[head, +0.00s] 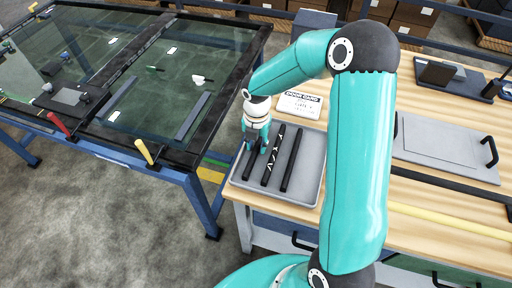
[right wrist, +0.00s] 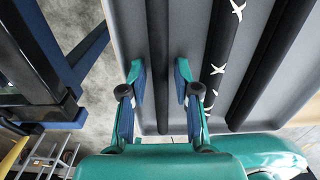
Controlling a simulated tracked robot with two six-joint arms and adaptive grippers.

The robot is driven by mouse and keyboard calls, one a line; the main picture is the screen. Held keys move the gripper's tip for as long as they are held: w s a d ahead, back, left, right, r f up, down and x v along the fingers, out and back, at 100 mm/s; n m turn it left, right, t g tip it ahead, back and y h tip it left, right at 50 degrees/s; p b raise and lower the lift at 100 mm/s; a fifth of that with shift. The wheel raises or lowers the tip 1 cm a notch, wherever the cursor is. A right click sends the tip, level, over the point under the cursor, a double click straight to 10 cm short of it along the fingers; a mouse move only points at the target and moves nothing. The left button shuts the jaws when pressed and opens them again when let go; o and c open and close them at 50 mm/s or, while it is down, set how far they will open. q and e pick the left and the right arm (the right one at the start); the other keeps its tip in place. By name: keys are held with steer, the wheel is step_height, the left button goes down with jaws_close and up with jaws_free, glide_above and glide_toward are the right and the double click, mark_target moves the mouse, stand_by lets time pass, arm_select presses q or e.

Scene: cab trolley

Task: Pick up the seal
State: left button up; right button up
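Three long black seals lie side by side in a grey tray (head: 308,183). The middle seal (head: 273,156) has white marks along it, and it shows at the right in the right wrist view (right wrist: 221,60). The right seal (head: 291,160) is plain black. My right gripper (right wrist: 160,75) is open and points down over the tray, with one finger on each side of the left seal. I cannot tell whether the fingers touch it. My left gripper is not in view.
The tray sits on a wooden bench (head: 443,195) with a white printed card (head: 299,104) behind it. A grey plate with a black handle (head: 445,148) lies to the right. A glass-topped trolley (head: 150,70) stands at the left, separated by a gap.

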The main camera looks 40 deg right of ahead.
mark_target(257, 146)
steer(key=shift+f, duration=0.15)
jaws_close()
step_height(257, 146, up, 20)
stand_by(0.8)
